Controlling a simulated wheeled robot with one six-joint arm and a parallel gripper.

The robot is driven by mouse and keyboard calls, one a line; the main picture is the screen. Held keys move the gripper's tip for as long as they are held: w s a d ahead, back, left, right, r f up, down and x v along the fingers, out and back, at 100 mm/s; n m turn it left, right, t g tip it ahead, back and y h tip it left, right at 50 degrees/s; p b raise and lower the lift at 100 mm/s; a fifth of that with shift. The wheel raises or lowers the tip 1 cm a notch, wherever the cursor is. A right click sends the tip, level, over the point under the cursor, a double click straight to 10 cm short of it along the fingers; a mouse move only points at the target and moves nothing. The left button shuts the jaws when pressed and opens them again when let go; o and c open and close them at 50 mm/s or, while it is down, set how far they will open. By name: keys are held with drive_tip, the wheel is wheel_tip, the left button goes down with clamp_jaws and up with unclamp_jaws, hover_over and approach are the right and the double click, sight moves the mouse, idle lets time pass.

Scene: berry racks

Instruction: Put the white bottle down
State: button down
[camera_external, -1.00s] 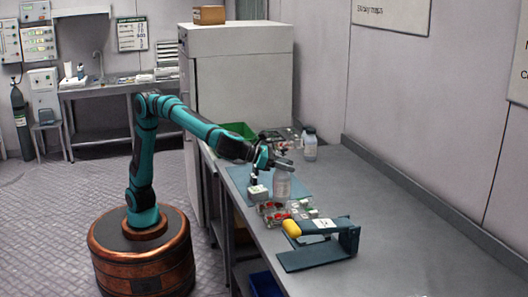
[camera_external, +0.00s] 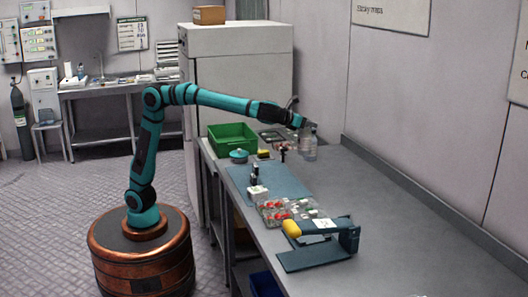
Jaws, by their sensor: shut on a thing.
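My gripper (camera_external: 303,124) is at the back right of the bench, near the wall, shut on the white bottle (camera_external: 304,144). The bottle is pale, looks upright and hangs below the gripper. A second pale bottle (camera_external: 313,149) is right beside it and partly overlaps it in this view. I cannot tell whether the two touch, or whether the held bottle's base meets the bench top (camera_external: 400,235).
A green crate (camera_external: 233,139), a teal round pot (camera_external: 239,156) and small dark items stand to the left. A blue mat (camera_external: 283,181) lies mid-bench. Berry punnets (camera_external: 278,212) and a dark stand with a yellow cylinder (camera_external: 292,229) are nearer. The right side is clear.

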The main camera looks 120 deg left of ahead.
sight(307, 144)
drive_tip(key=shift+s+a, duration=0.15)
drive_tip(key=shift+a, duration=0.15)
drive_tip(key=shift+f, duration=4.95)
drive_tip(key=c, duration=0.8)
unclamp_jaws()
drive_tip(key=v, duration=1.7)
drive_tip(key=shift+s+r, duration=0.1)
drive_tip(key=shift+r, duration=0.35)
